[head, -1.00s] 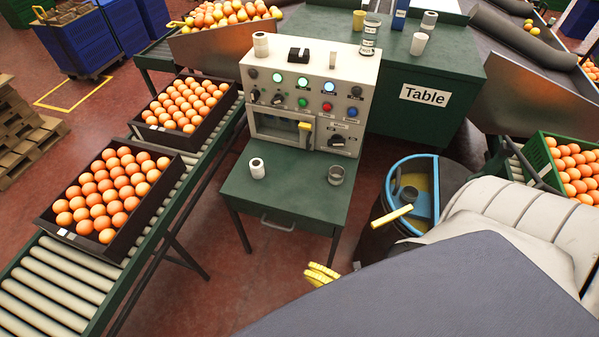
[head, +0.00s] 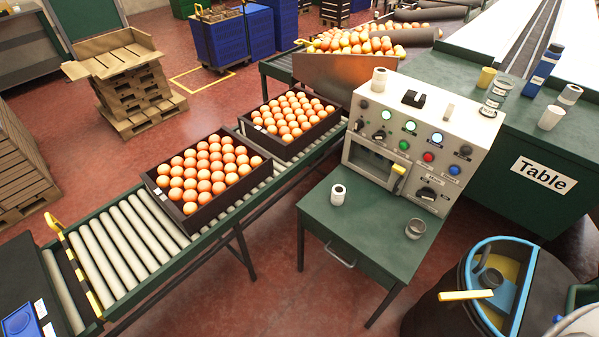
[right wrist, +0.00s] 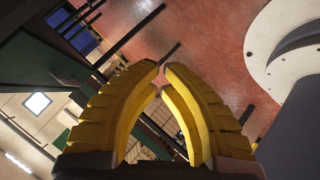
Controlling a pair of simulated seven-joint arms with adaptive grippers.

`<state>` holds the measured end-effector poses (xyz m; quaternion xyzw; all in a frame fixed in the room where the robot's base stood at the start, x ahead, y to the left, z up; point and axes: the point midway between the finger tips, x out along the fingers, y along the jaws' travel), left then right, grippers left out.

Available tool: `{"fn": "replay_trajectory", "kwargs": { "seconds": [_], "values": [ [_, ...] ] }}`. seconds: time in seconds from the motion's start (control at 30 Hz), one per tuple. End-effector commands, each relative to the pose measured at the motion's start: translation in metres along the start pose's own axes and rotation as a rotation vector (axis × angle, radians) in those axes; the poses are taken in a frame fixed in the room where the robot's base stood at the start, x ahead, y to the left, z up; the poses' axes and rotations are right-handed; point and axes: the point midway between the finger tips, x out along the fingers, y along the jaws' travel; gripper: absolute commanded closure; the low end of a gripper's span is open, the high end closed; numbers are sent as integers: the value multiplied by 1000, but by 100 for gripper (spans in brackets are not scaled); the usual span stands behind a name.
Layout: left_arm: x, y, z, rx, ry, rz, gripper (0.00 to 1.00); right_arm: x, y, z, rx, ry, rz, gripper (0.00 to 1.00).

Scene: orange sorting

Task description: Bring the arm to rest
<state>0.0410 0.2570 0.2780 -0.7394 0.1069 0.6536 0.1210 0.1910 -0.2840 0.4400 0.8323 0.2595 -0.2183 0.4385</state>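My right gripper (right wrist: 161,72) fills the middle of the right wrist view. Its two yellow ribbed fingers lean together and their tips almost meet, with only a sliver of floor between them. Nothing is held in it. My right gripper does not show in the head view now. My left gripper is in neither current view. Two black crates of oranges, a nearer one (head: 161,197) and a farther one (head: 246,126), sit on the roller conveyor (head: 127,238).
A green work table (head: 370,225) carries a control panel (head: 425,135), a white roll (head: 338,194) and a grey cup (head: 416,228). A round bin (head: 440,318) with a blue rim stands at lower right. Red floor lies between.

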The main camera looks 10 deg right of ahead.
Motion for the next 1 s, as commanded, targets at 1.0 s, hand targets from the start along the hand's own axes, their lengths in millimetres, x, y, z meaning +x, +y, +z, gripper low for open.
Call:
{"fn": "replay_trajectory", "kwargs": {
  "seconds": [1.0],
  "values": [
    [0, 0, 0, 0, 0, 0, 64, -16, -209, 82, 784, -783, -336, 100]
  ]
}}
